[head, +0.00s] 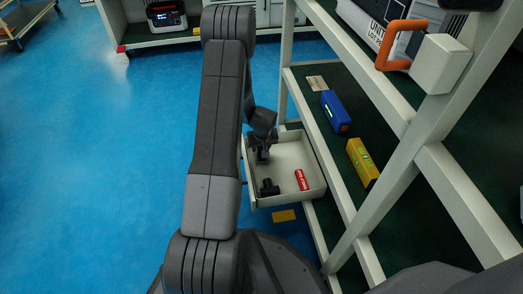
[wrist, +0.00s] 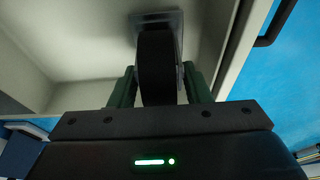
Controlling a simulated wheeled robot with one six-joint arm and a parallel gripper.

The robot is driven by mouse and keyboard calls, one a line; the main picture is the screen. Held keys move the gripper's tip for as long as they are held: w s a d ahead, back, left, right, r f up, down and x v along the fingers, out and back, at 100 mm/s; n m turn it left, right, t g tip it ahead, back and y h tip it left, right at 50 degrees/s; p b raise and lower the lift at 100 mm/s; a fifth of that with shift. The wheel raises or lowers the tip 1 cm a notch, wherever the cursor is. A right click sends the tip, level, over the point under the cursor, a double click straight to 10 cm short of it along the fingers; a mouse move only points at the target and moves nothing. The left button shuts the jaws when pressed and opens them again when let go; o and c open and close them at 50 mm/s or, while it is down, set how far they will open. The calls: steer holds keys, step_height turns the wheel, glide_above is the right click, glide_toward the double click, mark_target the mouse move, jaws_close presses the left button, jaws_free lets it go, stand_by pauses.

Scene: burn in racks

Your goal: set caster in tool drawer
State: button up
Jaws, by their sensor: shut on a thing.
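My gripper (head: 262,155) is over the back left corner of the open tool drawer (head: 318,194), a pale shallow tray pulled out from the rack. In the wrist view its green fingers (wrist: 160,82) are shut on the caster (wrist: 156,62), gripping it by its black wheel. The caster's grey mounting plate points away from the gripper, against the drawer's pale interior. I cannot tell whether the plate touches the drawer floor. The caster is hard to separate from the dark gripper in the head view.
In the drawer are a red cylinder (head: 302,180) and a small black object (head: 268,187) near the front left. On the rack shelf are a blue case (head: 335,112) and a yellow level (head: 362,163). A rack post stands right of the drawer. A yellow floor marker (head: 284,215) lies below.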

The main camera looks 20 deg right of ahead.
steer(key=shift+f, duration=0.35)
steer(key=o, duration=1.2)
steer(key=shift+r, duration=0.1)
steer(key=p+v, duration=0.4)
steer(key=v, duration=0.8)
steer(key=shift+s, duration=0.1)
steer(key=shift+o, duration=0.3)
